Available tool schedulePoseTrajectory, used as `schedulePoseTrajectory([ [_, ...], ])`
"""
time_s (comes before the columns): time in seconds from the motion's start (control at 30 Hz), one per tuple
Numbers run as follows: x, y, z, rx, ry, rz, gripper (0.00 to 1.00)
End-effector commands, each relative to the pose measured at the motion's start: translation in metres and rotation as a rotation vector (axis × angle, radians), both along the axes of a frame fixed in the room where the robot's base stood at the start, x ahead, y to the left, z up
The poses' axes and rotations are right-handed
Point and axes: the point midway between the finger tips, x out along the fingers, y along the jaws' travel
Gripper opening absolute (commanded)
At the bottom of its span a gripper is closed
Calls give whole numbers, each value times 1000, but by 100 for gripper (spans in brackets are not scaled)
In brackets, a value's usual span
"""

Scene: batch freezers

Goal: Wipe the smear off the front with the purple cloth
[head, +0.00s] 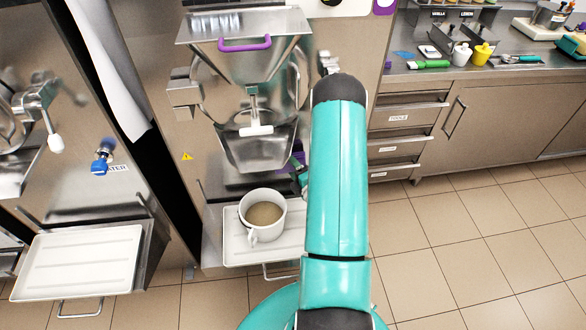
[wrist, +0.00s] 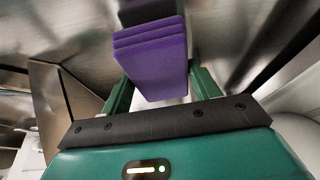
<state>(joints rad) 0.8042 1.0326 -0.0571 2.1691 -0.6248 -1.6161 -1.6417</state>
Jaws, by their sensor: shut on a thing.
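The purple cloth (wrist: 153,62) is a folded pad between the two fingers of my gripper (wrist: 160,90) in the wrist view, and the gripper is shut on it. In the head view a bit of the purple cloth (head: 291,161) shows beside my teal arm, low at the right of the machine's front. The steel front of the batch freezer (head: 257,152) stands behind it. My arm hides most of the gripper and the right part of the front. I cannot make out the smear in either view. Whether the cloth touches the steel is unclear.
A white mug (head: 264,214) with brown liquid stands on the white tray (head: 232,248) below the spout, close left of my gripper. A white handle (head: 256,130) and a purple lid handle (head: 244,44) jut from the machine. A counter with drawers (head: 400,118) stands at the right.

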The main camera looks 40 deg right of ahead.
Motion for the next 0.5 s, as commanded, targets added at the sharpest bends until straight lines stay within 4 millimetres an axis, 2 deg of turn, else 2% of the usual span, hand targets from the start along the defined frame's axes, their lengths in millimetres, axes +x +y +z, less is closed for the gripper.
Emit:
schedulePoseTrajectory([
  [0.5, 8, -6, 0, 0, 0, 0, 43],
])
